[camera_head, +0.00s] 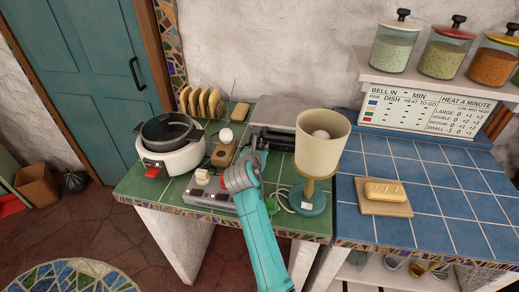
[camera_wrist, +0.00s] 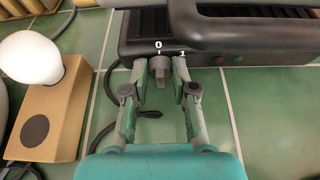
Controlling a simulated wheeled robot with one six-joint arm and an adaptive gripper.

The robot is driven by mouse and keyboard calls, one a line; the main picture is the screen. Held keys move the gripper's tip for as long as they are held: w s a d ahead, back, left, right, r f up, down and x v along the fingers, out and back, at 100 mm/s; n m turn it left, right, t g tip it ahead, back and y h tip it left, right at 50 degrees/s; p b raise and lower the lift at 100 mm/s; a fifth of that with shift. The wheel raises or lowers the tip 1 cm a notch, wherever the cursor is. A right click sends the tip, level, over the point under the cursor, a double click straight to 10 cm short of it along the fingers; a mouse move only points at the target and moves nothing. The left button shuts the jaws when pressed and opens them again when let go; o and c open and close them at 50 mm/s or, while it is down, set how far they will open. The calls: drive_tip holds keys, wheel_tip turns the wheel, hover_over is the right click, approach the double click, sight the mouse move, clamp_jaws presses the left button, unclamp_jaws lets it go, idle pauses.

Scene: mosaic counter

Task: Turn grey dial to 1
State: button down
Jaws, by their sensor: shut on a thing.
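The grey dial (camera_wrist: 158,69) is on the front of a dark appliance (camera_wrist: 215,42), below the white marks 0 and 1. The dial sits under the 0, with the 1 to its right. My gripper (camera_wrist: 159,74) is shut on the dial, one finger on each side of it in the wrist view. In the head view the appliance (camera_head: 274,113) stands at the back of the green tiled counter; my turquoise arm reaches toward it and hides the dial.
In the wrist view a light bulb (camera_wrist: 33,60) on a wooden block (camera_wrist: 48,122) is at left, with a black cable between. A lamp (camera_head: 322,147) stands right of my arm. A white cooker (camera_head: 170,157) and a control box (camera_head: 207,197) are at left.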

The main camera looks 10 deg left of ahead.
drive_tip(key=shift+d+f+m+y, duration=0.15)
drive_tip(key=shift+m+y, duration=0.5)
drive_tip(key=shift+m, duration=0.35)
drive_tip(key=shift+d+r+m+y, duration=0.15)
drive_tip(key=shift+m+y, duration=0.5)
drive_tip(key=shift+m, duration=0.35)
drive_tip(key=shift+f, duration=0.1)
drive_tip(key=c, duration=0.9)
unclamp_jaws()
drive_tip(key=shift+c, duration=0.2)
